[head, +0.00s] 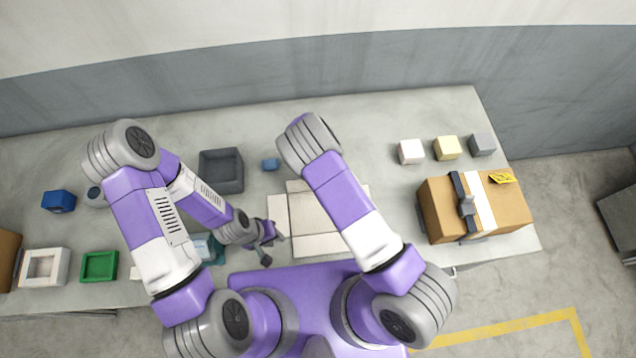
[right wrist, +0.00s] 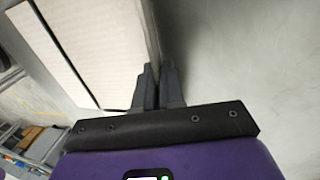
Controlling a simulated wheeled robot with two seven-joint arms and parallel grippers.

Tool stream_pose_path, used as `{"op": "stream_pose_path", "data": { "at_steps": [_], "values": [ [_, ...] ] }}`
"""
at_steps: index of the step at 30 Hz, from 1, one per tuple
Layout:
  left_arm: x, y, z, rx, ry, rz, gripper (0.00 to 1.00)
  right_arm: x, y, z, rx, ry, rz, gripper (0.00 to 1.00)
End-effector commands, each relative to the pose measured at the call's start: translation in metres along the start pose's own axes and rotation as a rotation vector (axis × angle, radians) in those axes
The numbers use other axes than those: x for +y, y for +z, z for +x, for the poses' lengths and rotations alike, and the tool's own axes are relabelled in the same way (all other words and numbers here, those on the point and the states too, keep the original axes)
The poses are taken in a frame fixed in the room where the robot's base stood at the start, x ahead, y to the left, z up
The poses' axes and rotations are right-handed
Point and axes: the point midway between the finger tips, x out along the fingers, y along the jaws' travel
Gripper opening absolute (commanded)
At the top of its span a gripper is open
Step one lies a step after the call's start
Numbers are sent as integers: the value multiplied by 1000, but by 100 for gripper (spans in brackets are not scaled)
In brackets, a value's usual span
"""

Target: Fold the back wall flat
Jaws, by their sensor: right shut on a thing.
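A cream folding box (head: 308,232) lies on the table in front of me. Its panels look spread out, with a narrow one on its left side. My right arm covers much of its right and back part, so the back wall's angle cannot be told in the head view. In the right wrist view my right gripper (right wrist: 158,72) is shut on the edge of a cream panel (right wrist: 95,35), taken to be the back wall. That gripper is hidden in the head view. My left gripper (head: 272,248) is open and empty, just left of the box's front part.
Green (head: 99,266) and white (head: 32,280) trays lie left.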

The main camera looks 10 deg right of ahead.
Motion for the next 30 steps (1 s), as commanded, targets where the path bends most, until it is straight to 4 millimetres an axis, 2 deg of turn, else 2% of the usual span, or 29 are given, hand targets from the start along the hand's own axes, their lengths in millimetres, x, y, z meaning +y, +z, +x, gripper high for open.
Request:
{"op": "stream_pose_path", "data": {
  "at_steps": [1, 7, 20, 21, 25, 30],
  "values": [
    [-4, 0, 11, 0, 0, 0, 30, -4, 0, 5, -1, 26, 0, 0],
    [-11, -1, 29, 0, 0, 0, 30, -8, -1, 5, 1, 122, 1, 0],
    [-12, -1, 31, 0, 0, 0, 30, -7, -2, 0, 7, 158, 3, 0],
    [-12, -1, 31, 0, 0, 0, 30, -7, -2, 0, 7, 158, 3, 10],
    [-12, -1, 31, 0, 0, 0, 30, -8, -2, 0, 6, 157, 2, 30],
    [-12, -1, 31, 0, 0, 0, 30, -8, -2, 0, 6, 157, 2, 30]
  ]
}}
